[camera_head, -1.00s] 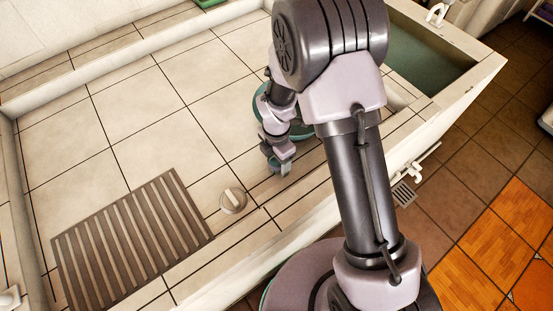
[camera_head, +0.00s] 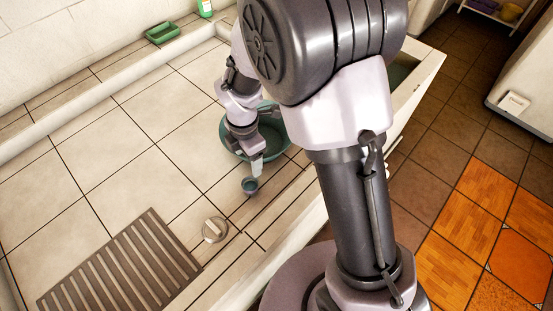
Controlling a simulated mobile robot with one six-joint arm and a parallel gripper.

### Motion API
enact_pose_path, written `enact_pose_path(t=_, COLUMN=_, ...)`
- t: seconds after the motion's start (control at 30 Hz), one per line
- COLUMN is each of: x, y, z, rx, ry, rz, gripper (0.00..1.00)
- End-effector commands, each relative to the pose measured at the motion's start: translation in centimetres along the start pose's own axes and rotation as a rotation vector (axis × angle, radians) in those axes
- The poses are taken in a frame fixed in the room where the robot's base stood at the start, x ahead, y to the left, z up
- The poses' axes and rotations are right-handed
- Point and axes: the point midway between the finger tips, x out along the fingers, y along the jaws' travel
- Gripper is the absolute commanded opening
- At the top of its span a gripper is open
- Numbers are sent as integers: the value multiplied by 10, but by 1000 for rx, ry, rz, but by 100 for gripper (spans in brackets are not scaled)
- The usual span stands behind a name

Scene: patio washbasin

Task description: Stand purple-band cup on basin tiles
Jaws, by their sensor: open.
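A small grey-blue cup (camera_head: 250,186) is on the pale tiles of the basin (camera_head: 131,138), just below my gripper in the picture. Its dark mouth faces up and it looks upright. I cannot make out a purple band at this size. My gripper (camera_head: 256,169) points down at the cup's far edge and is open. I cannot tell whether a fingertip still touches the cup. My arm covers part of the basin's right side.
A teal tub (camera_head: 275,137) stands right behind my gripper. A round drain cap (camera_head: 214,229) and a slatted mat (camera_head: 122,268) lie nearer the front left. A green dish (camera_head: 162,33) and a bottle (camera_head: 205,8) are on the back ledge. The left tiles are clear.

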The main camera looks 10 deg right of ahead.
Motion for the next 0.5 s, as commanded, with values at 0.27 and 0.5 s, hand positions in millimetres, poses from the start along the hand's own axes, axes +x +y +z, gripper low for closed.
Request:
enact_pose_path(t=0.27, x=-192, y=-99, z=20, rx=1403, ry=210, rz=266, gripper=68)
enact_pose_path(t=0.5, x=-234, y=-178, z=2, rx=2217, ry=531, rz=310, gripper=68)
